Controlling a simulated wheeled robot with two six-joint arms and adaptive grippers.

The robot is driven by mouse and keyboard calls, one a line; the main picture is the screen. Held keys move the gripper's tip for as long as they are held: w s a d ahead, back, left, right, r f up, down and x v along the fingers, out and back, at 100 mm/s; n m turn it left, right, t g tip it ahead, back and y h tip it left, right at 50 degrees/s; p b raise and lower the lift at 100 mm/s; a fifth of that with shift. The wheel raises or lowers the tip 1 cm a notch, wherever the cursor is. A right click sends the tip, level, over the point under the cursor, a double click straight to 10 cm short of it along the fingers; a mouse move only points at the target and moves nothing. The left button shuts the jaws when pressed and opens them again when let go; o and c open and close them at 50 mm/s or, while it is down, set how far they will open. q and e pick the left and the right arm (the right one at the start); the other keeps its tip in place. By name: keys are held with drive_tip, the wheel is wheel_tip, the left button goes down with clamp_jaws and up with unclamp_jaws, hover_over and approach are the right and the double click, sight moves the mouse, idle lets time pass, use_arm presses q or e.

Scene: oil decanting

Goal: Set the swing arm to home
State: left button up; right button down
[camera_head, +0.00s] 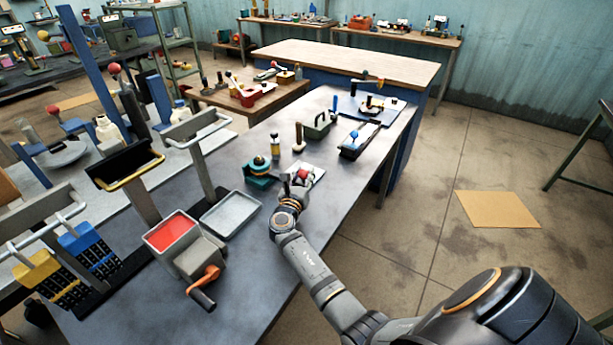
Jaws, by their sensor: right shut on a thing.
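My right gripper (298,184) is small and far down the grey workbench, and its arm hides part of what lies under it. It is shut at a red-knobbed part (303,174) on a small white plate (318,171). This part may be the swing arm; its lever and angle are too small and covered to tell. A teal device (258,172) with a dark round top and an orange knob stands just left of the gripper. My left gripper is not in view.
A red-filled box with an orange crank (207,278) and a grey tray (231,214) stand nearer on the bench (330,200).

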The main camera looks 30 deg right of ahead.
drive_tip(key=shift+s+a+f+m+g+h, duration=0.15)
drive_tip(key=shift+s+a+m+g+h, duration=0.1)
drive_tip(key=shift+a+m+g+h, duration=0.3)
drive_tip(key=shift+s+a+m+g+h+b, duration=0.25)
drive_tip(key=shift+a+g+b, duration=0.1)
drive_tip(key=shift+a+g, duration=0.1)
drive_tip(key=c, duration=1.3)
unclamp_jaws()
drive_tip(key=o, duration=0.4)
drive_tip(key=shift+a, duration=0.1)
wheel_tip(320, 180, up, 10)
drive_tip(key=shift+r, duration=0.1)
